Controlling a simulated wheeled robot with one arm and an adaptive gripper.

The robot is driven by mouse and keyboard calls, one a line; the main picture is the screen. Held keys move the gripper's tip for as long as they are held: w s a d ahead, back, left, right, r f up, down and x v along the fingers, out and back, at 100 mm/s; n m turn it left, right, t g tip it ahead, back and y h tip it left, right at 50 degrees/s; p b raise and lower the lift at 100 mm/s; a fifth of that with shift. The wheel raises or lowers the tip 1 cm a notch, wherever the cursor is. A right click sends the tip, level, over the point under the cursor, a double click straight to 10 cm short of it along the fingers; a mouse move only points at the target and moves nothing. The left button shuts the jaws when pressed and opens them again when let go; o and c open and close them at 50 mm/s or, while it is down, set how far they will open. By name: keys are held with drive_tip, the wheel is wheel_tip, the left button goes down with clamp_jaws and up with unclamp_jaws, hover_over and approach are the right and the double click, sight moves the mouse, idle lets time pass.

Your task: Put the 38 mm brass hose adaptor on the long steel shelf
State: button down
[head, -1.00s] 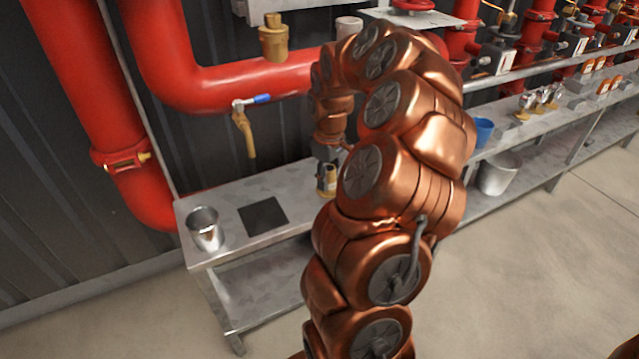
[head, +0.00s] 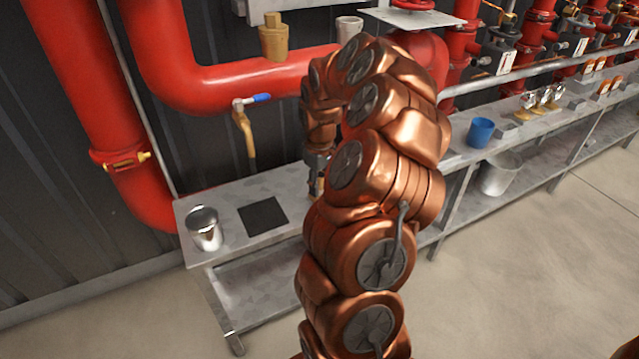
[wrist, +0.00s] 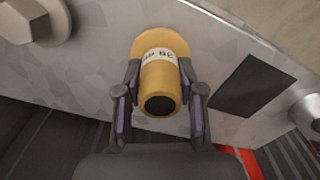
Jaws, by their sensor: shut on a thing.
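The brass hose adaptor (wrist: 160,80) is between the two fingers of my gripper (wrist: 160,103) in the wrist view. It carries a white label reading 38, and its dark round opening faces the camera. My gripper is shut on it. The long steel shelf (wrist: 85,65) lies beneath it; I cannot tell whether the adaptor touches it. In the head view the shelf (head: 229,193) runs from lower left to upper right. My gripper (head: 317,188) is over its near part, right of a dark square, and my arm hides most of the adaptor.
A shiny metal cup (head: 205,228) stands at the shelf's left end, beside the dark square (head: 263,216). A blue cup (head: 481,132) stands farther right. Red pipes, a brass tap (head: 244,130) and another brass fitting (head: 273,40) are behind. A bucket (head: 499,174) sits on the lower shelf.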

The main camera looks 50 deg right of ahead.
drive_tip(key=c, duration=0.7)
unclamp_jaws()
wheel_tip(320, 180, up, 12)
drive_tip(key=shift+r+p, duration=0.1)
drive_tip(key=shift+p, duration=0.45)
drive_tip(key=s+a+r+n, duration=0.1)
drive_tip(key=s+a, duration=0.1)
drive_tip(key=a, duration=0.8)
drive_tip(key=s+a+r+n, duration=0.1)
drive_tip(key=s+a, duration=0.1)
drive_tip(key=a, duration=0.8)
drive_tip(key=s+a+f+m+g, duration=0.1)
drive_tip(key=s+a, duration=0.3)
drive_tip(key=s, duration=0.2)
drive_tip(key=s+a+f+m, duration=0.1)
drive_tip(key=s+a+f, duration=0.1)
drive_tip(key=s+a, duration=0.2)
drive_tip(key=s+a+f+m+g, duration=0.1)
drive_tip(key=s+a, duration=0.3)
drive_tip(key=s, duration=0.5)
drive_tip(key=shift+s+a+f+g, duration=0.2)
drive_tip(key=shift+a+f+g, duration=0.05)
drive_tip(key=shift+f+g, duration=0.05)
